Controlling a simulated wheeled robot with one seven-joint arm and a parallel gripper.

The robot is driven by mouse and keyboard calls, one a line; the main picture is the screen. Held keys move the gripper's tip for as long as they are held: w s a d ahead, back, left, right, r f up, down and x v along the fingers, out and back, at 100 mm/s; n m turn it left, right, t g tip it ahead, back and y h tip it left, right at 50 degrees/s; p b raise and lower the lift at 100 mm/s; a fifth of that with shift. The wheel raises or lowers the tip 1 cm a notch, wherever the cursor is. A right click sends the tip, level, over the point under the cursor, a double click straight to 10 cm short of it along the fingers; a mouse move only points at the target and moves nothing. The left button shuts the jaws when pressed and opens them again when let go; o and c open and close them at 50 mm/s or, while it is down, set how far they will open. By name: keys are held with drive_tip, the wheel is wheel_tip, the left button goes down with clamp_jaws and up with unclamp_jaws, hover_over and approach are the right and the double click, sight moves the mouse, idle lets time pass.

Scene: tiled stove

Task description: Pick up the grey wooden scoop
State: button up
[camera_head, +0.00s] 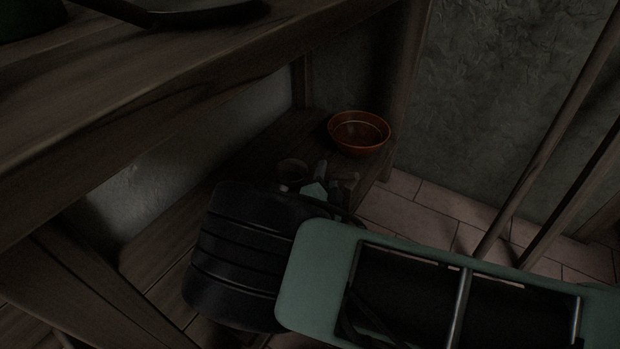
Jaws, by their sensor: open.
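A small, dark grey-brown hollow thing (292,172) with a round rim is on the lower wooden shelf. It may be the grey wooden scoop, but it is dim and partly hidden, and no handle can be made out. My gripper (322,180) shows only in part just to its right, beyond my black wrist housing. It is open, and I see nothing held in it. The picture does not show clearly whether it touches the hollow thing. A small brown wooden piece (346,183) shows close to the right of my gripper; what it belongs to is unclear.
An orange-brown bowl (358,132) stands on the lower shelf (262,140) behind my gripper. A thick upper shelf board (150,105) overhangs at the left, with a dark flat pan-like thing (185,10) on it. Slanting poles (550,135) stand at the right before the wall.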

clamp_jaws()
drive_tip(key=shift+r, duration=0.1)
